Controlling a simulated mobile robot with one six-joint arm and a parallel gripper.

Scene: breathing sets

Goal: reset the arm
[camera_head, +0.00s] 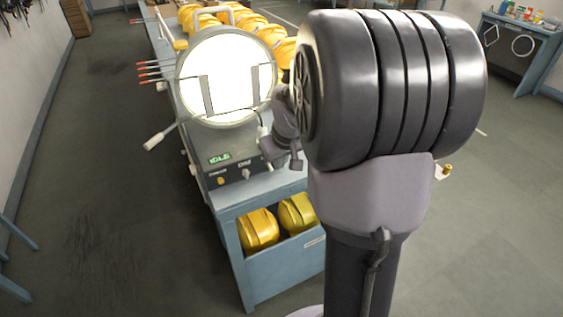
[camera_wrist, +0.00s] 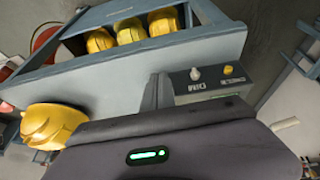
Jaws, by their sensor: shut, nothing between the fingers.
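My arm rises through the right half of the head view, its large dark joint nearest the camera. My gripper (camera_head: 282,158) shows partly behind that joint, beside the control panel of the bench. In the wrist view the fingers of my gripper (camera_wrist: 158,90) look closed together, with nothing seen between them. My wrist housing with a green light fills the bottom of that view. Most of the forearm is hidden behind the big joint in the head view.
A blue-grey bench (camera_head: 262,188) carries a bright round disc (camera_head: 226,78), a panel with a green "IDLE" display (camera_head: 219,158) and a side lever (camera_head: 155,141). Yellow helmet-like items (camera_head: 258,229) fill its lower bin and stand behind the disc. Floor at left is clear.

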